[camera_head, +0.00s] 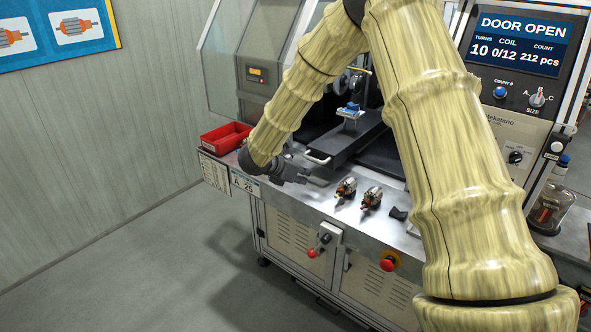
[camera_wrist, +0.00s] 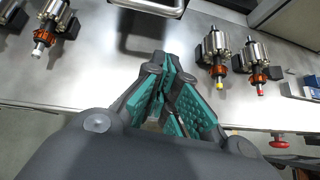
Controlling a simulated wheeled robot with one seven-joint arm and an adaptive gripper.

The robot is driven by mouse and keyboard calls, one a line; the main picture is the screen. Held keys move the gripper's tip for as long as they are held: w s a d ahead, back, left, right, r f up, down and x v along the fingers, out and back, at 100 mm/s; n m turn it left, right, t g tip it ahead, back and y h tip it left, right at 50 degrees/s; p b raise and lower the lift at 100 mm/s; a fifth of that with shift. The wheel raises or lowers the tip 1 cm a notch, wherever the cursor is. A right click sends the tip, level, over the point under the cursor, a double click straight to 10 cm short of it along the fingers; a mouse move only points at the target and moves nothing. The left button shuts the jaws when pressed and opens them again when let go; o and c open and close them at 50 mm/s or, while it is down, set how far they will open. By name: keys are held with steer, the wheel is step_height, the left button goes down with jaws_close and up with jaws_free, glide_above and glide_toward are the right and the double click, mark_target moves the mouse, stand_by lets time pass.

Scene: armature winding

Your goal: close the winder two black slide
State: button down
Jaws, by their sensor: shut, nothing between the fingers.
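The black slide (camera_head: 350,138) juts out from the machine's open front towards the bench edge in the head view. Its silver handle (camera_head: 317,157) is at its near end. The handle also shows at the top edge of the wrist view (camera_wrist: 150,8). My gripper (camera_head: 318,181) is low over the metal worktop, just in front of the handle and apart from it. In the wrist view its teal-padded fingers (camera_wrist: 167,65) are together with nothing between them. The far part of the slide is partly hidden behind my arm. The machine's screen (camera_head: 518,42) reads "DOOR OPEN".
A red bin (camera_head: 225,137) sits at the worktop's left end. A blue-topped fixture (camera_head: 350,110) stands on the slide.

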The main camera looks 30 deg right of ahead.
steer(key=d, duration=0.1)
steer(key=d+p, duration=0.1)
steer(key=shift+w+d+f, duration=0.15)
steer(key=shift+w+d, duration=0.25)
steer(key=shift+w+d+r+p, duration=0.1)
steer(key=shift+w+d+p, duration=0.1)
steer(key=shift+d+p, duration=0.3)
steer(key=shift+w+d+r+p, duration=0.15)
steer(key=shift+d+p, duration=0.1)
steer(key=shift+d, duration=0.3)
steer(key=shift+w+d, duration=0.1)
steer(key=shift+d, duration=0.05)
